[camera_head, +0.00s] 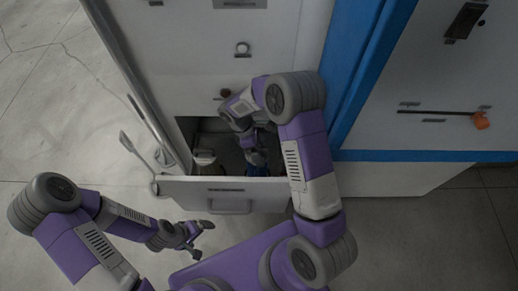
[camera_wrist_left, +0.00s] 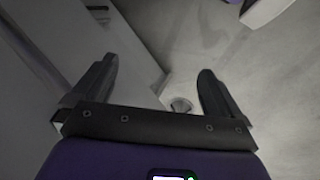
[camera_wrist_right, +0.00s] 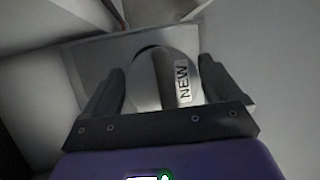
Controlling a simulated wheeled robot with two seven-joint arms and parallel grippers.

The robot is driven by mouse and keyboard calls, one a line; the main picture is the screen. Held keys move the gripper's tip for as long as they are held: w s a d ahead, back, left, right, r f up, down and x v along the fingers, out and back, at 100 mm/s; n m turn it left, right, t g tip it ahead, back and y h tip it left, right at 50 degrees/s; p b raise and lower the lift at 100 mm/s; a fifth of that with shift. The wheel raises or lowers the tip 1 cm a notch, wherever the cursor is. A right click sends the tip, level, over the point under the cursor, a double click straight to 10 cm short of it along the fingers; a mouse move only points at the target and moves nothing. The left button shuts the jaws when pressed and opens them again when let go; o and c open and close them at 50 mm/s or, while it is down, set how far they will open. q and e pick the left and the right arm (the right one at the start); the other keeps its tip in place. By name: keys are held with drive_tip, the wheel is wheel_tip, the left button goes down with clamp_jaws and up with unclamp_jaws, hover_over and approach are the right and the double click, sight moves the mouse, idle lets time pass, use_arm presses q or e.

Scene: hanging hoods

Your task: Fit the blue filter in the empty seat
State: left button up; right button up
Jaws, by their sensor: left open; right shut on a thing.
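My right gripper (camera_head: 257,155) reaches down into an open drawer (camera_head: 178,192) in the head view. It is shut on a round item with a white "NEW" label (camera_wrist_right: 183,82), which lies between its fingers in the right wrist view. A dark blue part (camera_head: 259,169) shows just below this gripper in the head view, likely the blue filter; the arm hides much of it. My left gripper (camera_head: 199,240) is open and empty, outside the drawer, in front of its left part. I cannot make out the empty seat.
A pale round item (camera_head: 204,157) sits in the drawer's left part. White cabinet fronts with a blue post (camera_head: 365,75) stand behind and to the right.

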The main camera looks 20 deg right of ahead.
drive_tip(key=shift+f+b, duration=0.3)
drive_tip(key=shift+f, duration=0.25)
drive_tip(key=o, duration=0.8)
drive_tip(key=shift+o, duration=0.2)
drive_tip(key=shift+p+v, duration=0.9)
drive_tip(key=shift+v, duration=2.95)
